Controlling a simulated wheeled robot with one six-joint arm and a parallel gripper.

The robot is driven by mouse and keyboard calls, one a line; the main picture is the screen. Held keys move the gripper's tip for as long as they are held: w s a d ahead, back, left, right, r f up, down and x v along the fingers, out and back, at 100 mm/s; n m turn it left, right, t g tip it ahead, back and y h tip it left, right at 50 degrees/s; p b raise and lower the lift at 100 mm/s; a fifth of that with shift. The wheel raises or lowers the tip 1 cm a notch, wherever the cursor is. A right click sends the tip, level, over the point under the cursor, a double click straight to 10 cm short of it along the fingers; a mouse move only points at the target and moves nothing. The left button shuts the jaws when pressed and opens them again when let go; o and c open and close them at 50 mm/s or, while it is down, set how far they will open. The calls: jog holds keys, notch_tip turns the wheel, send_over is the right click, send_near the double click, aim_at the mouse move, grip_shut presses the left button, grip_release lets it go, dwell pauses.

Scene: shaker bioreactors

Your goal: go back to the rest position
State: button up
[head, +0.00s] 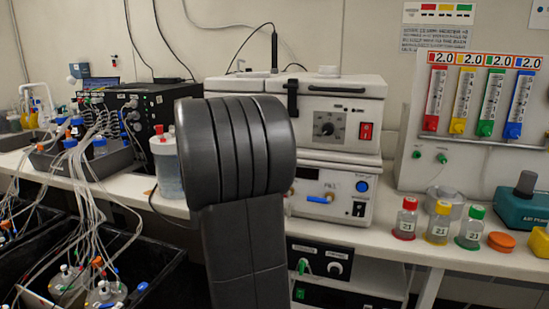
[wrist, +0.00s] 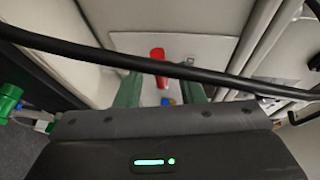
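My gripper (wrist: 162,90) shows in the wrist view as two green fingers standing apart, with a gap between them. It looks open, and I see nothing held. A red part (wrist: 157,56) shows between and beyond the fingers, against a pale panel. A small blue and yellow thing shows lower in the gap, too small to name. A black cable crosses in front of the wrist camera. In the head view my dark grey arm stands upright in the middle and hides part of the bench; my gripper does not show there.
A white bench (head: 380,228) carries a stacked instrument (head: 345,112), red-capped (head: 406,220), yellow-capped (head: 439,223) and green-capped (head: 471,229) bottles, and an orange lid (head: 501,242). Flowmeters (head: 463,100) hang at right. Tubed vessels (head: 104,294) sit in a dark tub at lower left.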

jog(key=shift+w+d+f, duration=0.15)
jog(key=shift+w+d, duration=0.25)
jog(key=v, duration=1.3)
jog(key=x, duration=1.3)
jog(key=shift+f+n+b, duration=0.4)
jog(key=shift+b, duration=0.05)
jog(key=shift+f+n+t+h+b, duration=0.15)
jog(key=shift+n+t+h+b, duration=0.15)
jog(key=shift+n+h, duration=0.5)
jog(key=shift+r, duration=0.2)
